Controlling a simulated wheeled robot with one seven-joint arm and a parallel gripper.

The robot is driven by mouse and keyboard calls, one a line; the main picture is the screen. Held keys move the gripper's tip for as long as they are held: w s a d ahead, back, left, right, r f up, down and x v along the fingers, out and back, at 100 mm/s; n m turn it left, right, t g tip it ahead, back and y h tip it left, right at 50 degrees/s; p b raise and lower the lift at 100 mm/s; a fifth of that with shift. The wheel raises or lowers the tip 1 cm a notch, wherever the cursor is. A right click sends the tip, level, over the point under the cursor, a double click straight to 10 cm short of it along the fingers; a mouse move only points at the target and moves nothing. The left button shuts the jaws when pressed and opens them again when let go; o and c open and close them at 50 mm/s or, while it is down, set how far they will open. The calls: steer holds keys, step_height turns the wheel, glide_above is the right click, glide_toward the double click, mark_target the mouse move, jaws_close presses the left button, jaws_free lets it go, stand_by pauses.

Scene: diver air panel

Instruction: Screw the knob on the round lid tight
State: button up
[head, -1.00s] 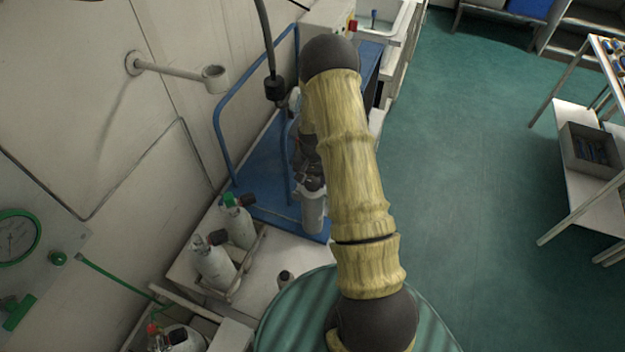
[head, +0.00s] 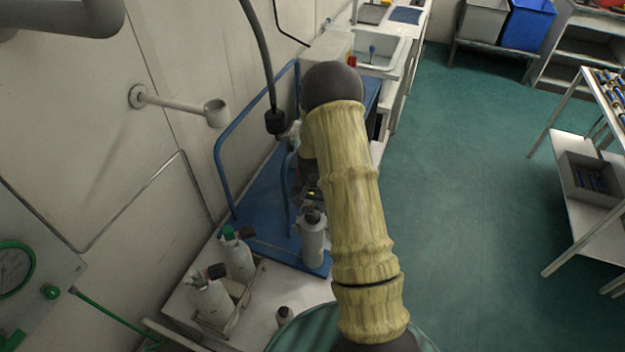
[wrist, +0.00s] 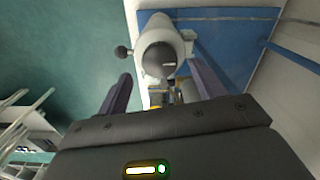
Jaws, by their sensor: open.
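A pale grey-white cylinder (head: 313,242) stands upright on a blue surface. The wrist view shows it close up from above, with a round grey end (wrist: 157,60) facing me. In the head view my arm hides most of the gripper.
White bottles (head: 238,258) stand in a rack left of the cylinder. A blue rail (head: 222,165) and a hanging black hose (head: 262,65) are close to my arm. A wall holder (head: 215,112) juts out at the left. The green floor (head: 460,200) at right is clear.

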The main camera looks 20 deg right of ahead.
mark_target(313, 214)
step_height(313, 214, up, 14)
steer(key=b, duration=0.1)
steer(key=shift+b, duration=0.4)
steer(key=s+a+r+n+t, duration=0.1)
steer(key=s+a+r+n, duration=0.2)
steer(key=s, duration=0.6)
steer(key=s+a+r+n+t, duration=0.1)
steer(key=s+a+n, duration=0.3)
steer(key=s+a, duration=0.4)
steer(key=shift+s+r+t, duration=0.3)
steer(key=shift+s+r, duration=0.3)
steer(key=shift+r, duration=0.3)
